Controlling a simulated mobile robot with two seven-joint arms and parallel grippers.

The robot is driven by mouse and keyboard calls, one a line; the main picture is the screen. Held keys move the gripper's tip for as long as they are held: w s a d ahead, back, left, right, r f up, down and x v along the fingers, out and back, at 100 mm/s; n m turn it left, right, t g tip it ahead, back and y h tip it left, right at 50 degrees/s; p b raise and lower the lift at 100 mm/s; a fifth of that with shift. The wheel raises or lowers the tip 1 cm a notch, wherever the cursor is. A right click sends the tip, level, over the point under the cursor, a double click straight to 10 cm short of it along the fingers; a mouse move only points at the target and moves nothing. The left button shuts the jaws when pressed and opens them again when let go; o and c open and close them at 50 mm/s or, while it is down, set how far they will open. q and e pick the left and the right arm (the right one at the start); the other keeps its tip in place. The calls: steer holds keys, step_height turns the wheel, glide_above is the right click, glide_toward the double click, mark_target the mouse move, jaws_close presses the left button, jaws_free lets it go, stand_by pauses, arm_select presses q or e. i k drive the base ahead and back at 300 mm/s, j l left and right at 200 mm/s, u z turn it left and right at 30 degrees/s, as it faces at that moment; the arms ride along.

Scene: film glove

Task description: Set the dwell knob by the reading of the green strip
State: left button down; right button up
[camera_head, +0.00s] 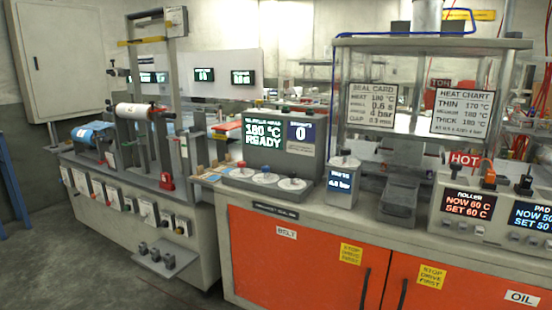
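A grey sealing control box (287,150) stands on the bench in the middle, with a display (263,137) reading 180 °C READY in green. A small blue panel (300,133) on the box shows a 0. I cannot make out a green strip. A seal card (372,104) hangs to the right with several settings; its small print is blurred. Neither of my grippers is in view.
A heat chart (464,112), a red HOT sign (465,159) and a roller display (468,205) are at right. A small pressure display (341,182) stands beside the box. A film machine (140,150) fills the left. Orange cabinet doors (310,262) are below; open floor (70,255) is at left.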

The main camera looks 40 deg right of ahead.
mark_target(264, 170)
steer(key=i+z, duration=0.15)
steer(key=i, duration=0.25)
steer(key=i+j+z, duration=0.2)
steer(key=i, duration=0.25)
steer(key=i+z, duration=0.15)
steer(key=i, duration=0.25)
steer(key=i+j+z, duration=0.25)
steer(key=i+z, duration=0.15)
steer(key=i+j+z, duration=0.45)
steer(key=k+l, duration=0.1)
